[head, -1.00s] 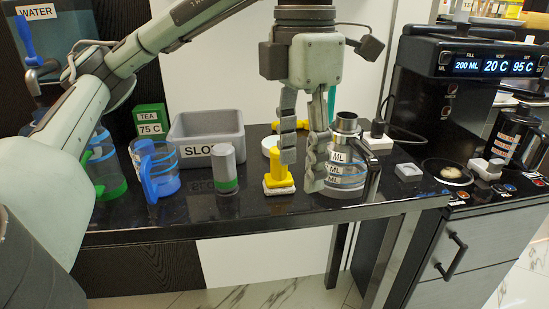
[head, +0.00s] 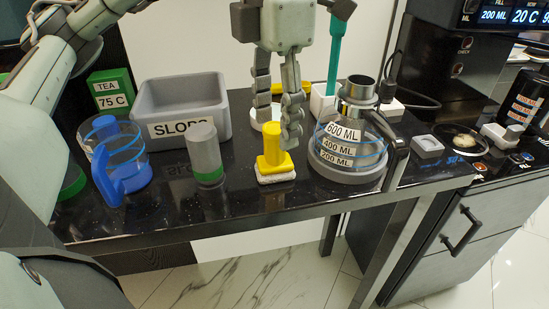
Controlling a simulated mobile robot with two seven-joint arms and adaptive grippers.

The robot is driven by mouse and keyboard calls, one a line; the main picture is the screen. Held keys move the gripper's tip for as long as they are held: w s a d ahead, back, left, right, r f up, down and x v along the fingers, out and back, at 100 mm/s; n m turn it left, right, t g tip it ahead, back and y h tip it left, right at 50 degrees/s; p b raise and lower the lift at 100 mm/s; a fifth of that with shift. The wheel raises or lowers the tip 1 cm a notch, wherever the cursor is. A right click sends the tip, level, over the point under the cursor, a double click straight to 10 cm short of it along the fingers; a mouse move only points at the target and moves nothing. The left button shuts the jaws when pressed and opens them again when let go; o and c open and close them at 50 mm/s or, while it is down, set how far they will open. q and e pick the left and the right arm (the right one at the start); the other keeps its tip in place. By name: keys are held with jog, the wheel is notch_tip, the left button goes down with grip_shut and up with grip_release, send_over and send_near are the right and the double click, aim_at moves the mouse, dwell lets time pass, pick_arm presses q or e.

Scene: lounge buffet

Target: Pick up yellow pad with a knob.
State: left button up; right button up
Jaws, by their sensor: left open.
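The yellow pad with a knob (head: 272,159) stands upright on the black counter near its front edge. It has a yellow post, a wider yellow base and a pale underside. My left gripper (head: 277,132) is open and points down over it. One finger is behind and left of the knob; the other is at its right, close to the knob's upper part. I cannot tell whether either finger touches it. My right gripper is not in view.
A glass kettle (head: 350,137) with a handle stands close at the right. A grey canister (head: 205,154) with a green band is at the left. The counter's front edge is near.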

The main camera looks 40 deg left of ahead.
aim_at(275, 127)
pick_arm(q)
notch_tip(275, 127, down, 4)
jog(key=shift+a+r, duration=0.15)
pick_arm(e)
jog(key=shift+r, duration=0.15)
pick_arm(q)
grip_shut()
jog(key=shift+w+r, duration=0.1)
jog(key=shift+r, duration=0.05)
jog(key=r, duration=0.4)
jog(key=shift+s+r, duration=0.2)
jog(key=s+d+r+p, duration=0.1)
jog(key=s+d+r, duration=0.2)
jog(key=s+r, duration=0.3)
jog(key=s, duration=0.5)
jog(key=shift+r+p, duration=0.2)
jog(key=shift+p, duration=0.2)
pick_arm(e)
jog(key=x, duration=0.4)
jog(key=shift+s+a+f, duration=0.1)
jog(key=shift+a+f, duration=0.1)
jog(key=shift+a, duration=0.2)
pick_arm(q)
jog(key=shift+a, duration=0.1)
